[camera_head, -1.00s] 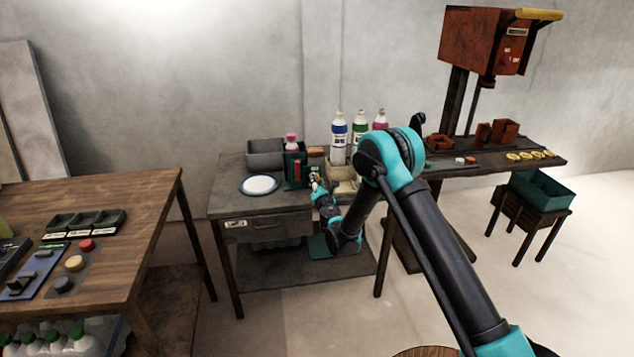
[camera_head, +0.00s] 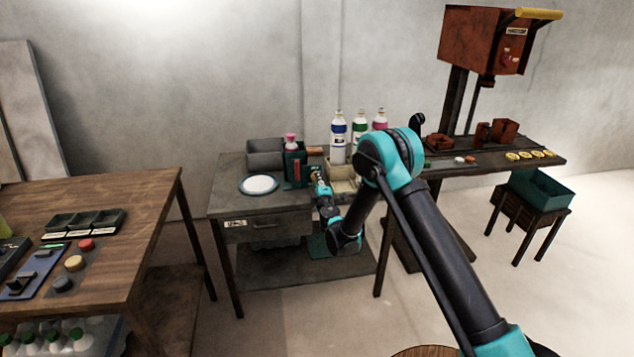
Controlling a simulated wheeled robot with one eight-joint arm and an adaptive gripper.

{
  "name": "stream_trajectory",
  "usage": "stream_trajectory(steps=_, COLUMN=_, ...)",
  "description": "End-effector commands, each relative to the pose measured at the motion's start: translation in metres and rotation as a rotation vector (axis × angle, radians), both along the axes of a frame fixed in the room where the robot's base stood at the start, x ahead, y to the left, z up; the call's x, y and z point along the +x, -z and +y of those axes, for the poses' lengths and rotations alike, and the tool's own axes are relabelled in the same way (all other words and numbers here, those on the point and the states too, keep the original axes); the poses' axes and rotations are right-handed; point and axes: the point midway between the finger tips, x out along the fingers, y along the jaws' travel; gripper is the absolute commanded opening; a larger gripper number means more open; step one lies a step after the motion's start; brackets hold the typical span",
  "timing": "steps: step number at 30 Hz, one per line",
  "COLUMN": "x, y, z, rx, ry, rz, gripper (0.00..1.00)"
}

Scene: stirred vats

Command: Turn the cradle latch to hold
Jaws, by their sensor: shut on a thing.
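The cradle (camera_head: 288,174) is a dark green upright holder with a red strip on its front. It stands on the grey workbench and holds a bottle with a pink cap (camera_head: 291,140). My gripper (camera_head: 317,174) is at the cradle's right side, just right of the red strip. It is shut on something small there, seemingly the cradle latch. The latch itself is too small and covered to make out, so I cannot tell its position.
A white plate (camera_head: 259,185) and a grey bin (camera_head: 265,154) stand left of the cradle. A wooden table (camera_head: 120,205) is at left.

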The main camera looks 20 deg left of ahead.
Motion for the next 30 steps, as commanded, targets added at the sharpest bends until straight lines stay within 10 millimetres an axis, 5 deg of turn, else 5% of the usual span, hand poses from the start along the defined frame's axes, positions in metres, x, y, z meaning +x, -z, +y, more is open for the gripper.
stream_trajectory(steps=30, x=-0.0016, y=0.0035, z=0.0006, rx=0.798, ry=0.001, rz=0.49, gripper=0.01)
